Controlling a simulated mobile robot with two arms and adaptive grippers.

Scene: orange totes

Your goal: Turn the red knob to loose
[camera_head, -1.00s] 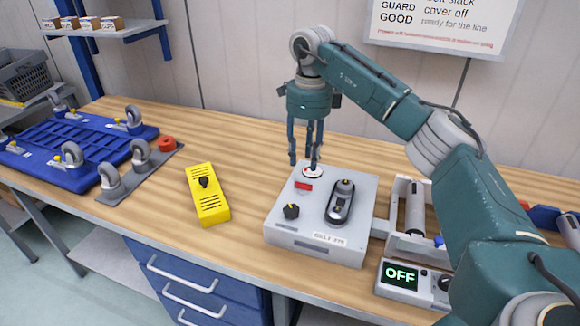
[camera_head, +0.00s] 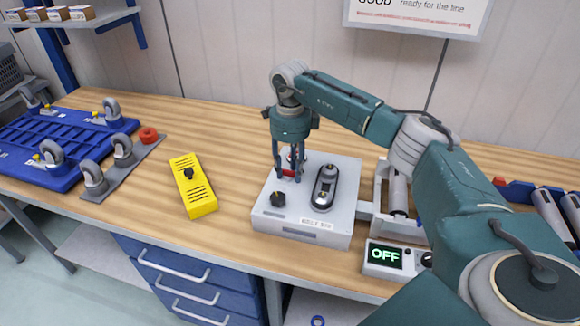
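A grey box (camera_head: 328,228) on the workbench carries a black knob (camera_head: 278,199), a dark oval part with metal posts (camera_head: 325,187) and a small red piece (camera_head: 288,173) near its back left. My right gripper (camera_head: 288,168) points down over the back left of the box. Its fingers are spread apart, with the red piece showing low between and behind them. The round red-and-white knob at the back of the box is mostly hidden by the fingers. I cannot tell whether they touch it. My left gripper is out of view.
A display (camera_head: 385,255) reading OFF stands at the box's front right, by a roller unit (camera_head: 398,192). A yellow block (camera_head: 193,186) lies to the left. The wood (camera_head: 235,150) behind is clear.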

